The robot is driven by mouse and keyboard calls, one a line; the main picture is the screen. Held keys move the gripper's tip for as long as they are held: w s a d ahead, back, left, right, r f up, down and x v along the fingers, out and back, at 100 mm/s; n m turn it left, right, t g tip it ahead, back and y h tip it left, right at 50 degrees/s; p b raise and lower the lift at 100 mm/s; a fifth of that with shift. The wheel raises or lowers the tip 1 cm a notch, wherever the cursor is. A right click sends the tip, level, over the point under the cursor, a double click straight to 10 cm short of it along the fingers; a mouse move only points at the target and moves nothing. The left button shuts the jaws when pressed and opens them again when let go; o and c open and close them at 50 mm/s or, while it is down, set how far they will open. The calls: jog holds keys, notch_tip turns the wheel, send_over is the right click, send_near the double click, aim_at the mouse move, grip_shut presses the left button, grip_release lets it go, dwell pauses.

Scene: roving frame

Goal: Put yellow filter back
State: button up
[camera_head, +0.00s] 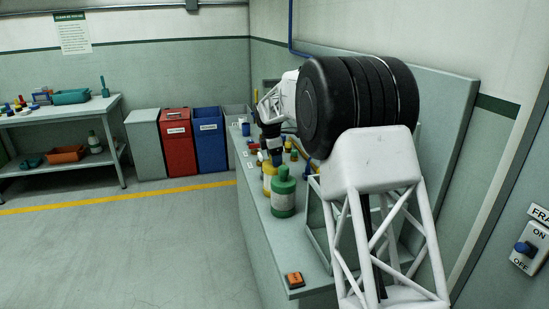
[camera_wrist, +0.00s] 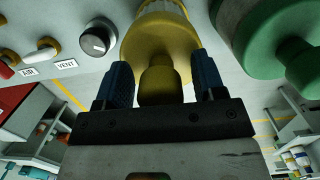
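The yellow filter (camera_head: 268,180) stands upright on the bench beside the green filter (camera_head: 283,197). My gripper (camera_head: 271,152) is just above it, pointing down. In the wrist view the yellow filter (camera_wrist: 160,28) fills the top middle, and its narrow knob lies between the two blue fingers of my gripper (camera_wrist: 162,80). A thin gap shows between the knob and the right finger, so the gripper looks open around it. The green filter (camera_wrist: 262,42) is close by on the right in the wrist view. The filter's foot is partly hidden in both views.
An orange block (camera_head: 294,280) lies at the bench's near end. A grey open holder (camera_head: 317,225) stands right of the green filter. My arm hides the bench behind it.

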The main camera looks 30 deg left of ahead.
dwell(0.3)
jog(key=r, duration=0.8)
jog(key=s+a+r, duration=0.1)
jog(key=r, duration=0.3)
jog(key=shift+r, duration=0.1)
dwell(0.7)
